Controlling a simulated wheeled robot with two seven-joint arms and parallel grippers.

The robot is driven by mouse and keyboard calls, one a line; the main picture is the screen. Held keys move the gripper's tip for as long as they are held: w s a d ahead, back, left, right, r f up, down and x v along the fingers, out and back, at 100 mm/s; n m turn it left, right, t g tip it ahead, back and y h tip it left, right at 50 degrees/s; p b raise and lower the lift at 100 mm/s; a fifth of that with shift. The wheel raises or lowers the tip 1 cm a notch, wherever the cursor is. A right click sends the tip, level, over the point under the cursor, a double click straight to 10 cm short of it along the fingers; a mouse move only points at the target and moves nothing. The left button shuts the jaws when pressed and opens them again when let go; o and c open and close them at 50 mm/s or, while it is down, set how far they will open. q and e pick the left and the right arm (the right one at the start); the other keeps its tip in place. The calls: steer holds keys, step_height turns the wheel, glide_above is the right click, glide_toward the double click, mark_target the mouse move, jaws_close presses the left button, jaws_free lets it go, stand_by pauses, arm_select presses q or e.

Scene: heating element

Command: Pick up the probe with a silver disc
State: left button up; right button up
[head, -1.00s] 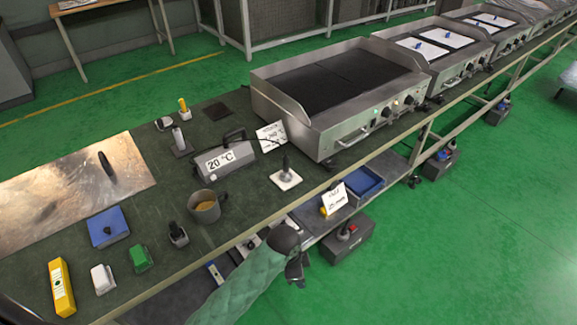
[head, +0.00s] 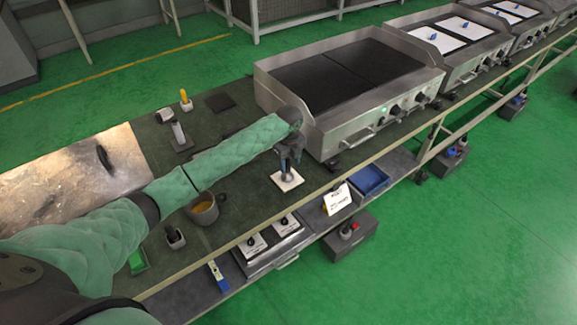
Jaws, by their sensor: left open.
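A probe (head: 286,167) stands upright on a pale square plate (head: 287,180) near the front edge of the worktop. Its upper part is hidden by my left gripper (head: 288,160), which points down over it from above. The gripper's fingers are open around or just beside the probe's handle; I cannot tell whether they touch it. A silver disc is not clearly visible. Another probe, silver-white (head: 179,133), stands on a dark plate at the back left, with a yellow-handled one (head: 185,101) behind it. My right gripper is not in view.
A grill (head: 345,75) stands close right of the gripper. A mug (head: 205,208) sits below my left forearm, which hides the 20 °C display unit. A metal sheet (head: 60,180) lies at left. A lower shelf holds a blue tray (head: 368,180) and a white label (head: 337,198).

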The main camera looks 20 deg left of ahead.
mark_target(287, 165)
arm_select(q)
steer(key=shift+m, duration=0.3)
steer(key=w+a+r, duration=0.2)
steer(key=w, duration=0.1)
steer(key=shift+a, duration=0.15)
steer(key=shift+s+f+b, duration=0.1)
steer(key=shift+f+b, duration=0.4)
steer(key=shift+f, duration=0.6)
steer(key=shift+f+p, duration=0.65)
steer(key=shift+f, duration=0.4)
steer(key=f, duration=0.2)
steer(key=w+f+p, duration=0.1)
steer(key=f, duration=0.1)
steer(key=shift+p, duration=0.3)
steer(key=shift+f, duration=0.35)
jaws_close()
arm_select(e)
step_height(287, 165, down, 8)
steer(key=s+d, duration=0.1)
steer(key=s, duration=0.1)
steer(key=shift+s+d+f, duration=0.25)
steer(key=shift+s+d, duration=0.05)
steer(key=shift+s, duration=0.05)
arm_select(q)
steer(key=shift+r, duration=0.1)
